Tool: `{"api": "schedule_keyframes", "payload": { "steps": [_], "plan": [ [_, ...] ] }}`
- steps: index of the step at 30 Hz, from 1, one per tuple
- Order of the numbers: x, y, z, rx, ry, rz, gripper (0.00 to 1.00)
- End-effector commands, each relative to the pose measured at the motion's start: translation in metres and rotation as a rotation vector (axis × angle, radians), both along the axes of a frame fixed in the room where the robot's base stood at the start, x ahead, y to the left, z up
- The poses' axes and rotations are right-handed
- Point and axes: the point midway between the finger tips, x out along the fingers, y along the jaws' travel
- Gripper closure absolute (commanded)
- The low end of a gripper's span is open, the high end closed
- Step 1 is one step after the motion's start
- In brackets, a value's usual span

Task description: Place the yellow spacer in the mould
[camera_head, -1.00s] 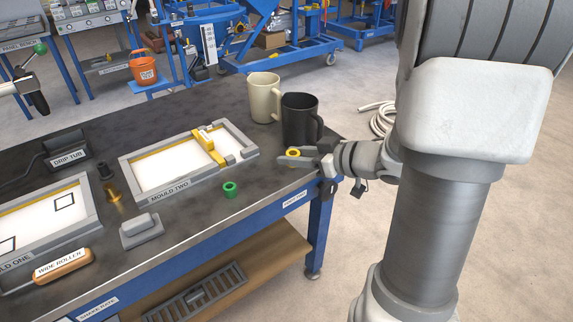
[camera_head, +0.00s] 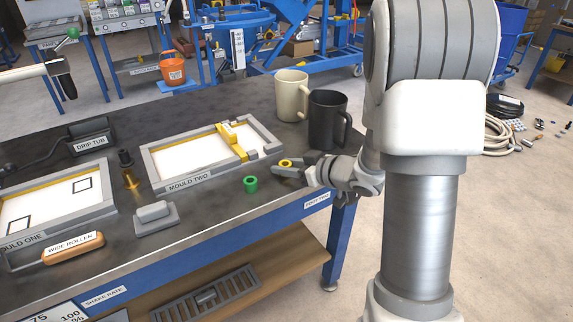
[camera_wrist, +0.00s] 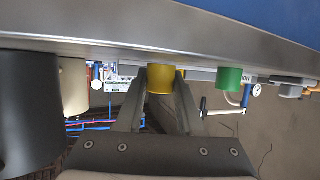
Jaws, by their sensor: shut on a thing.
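The yellow spacer (camera_head: 285,162) is a short ring held between the fingertips of my gripper (camera_head: 288,167). The wrist view also shows the yellow spacer (camera_wrist: 160,78) pinched between the two fingers (camera_wrist: 160,95). It is near the bench's front right corner, to the right of mould two (camera_head: 155,172); I cannot tell its exact height above the bench. Mould two is a grey frame with a white floor and a yellow bar (camera_head: 233,143) across its right part. A small yellow block (camera_head: 227,131) sits on the bar. The fingers hide part of the spacer.
A black mug (camera_head: 327,120) and a cream mug (camera_head: 290,95) stand just behind my gripper. A grey block (camera_head: 155,215) and a wide roller (camera_head: 72,248) lie farther left.

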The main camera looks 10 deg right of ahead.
Motion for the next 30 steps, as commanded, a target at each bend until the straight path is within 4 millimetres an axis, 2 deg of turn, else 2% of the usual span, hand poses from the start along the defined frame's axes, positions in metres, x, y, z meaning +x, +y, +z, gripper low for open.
{"api": "schedule_keyframes", "payload": {
  "steps": [7, 8, 12, 25, 30],
  "plan": [
    [0.0, 0.0, -0.006, 0.001, 0.001, 0.0, 1.0],
    [0.0, 0.0, -0.005, 0.001, 0.001, 0.0, 0.6],
    [0.0, 0.0, -0.005, 0.0, 0.0, 0.0, 0.35],
    [0.0, 0.0, -0.006, 0.0, 0.0, 0.001, 0.33],
    [-0.023, -0.017, 0.014, 0.001, 0.001, -0.005, 0.33]
  ]
}}
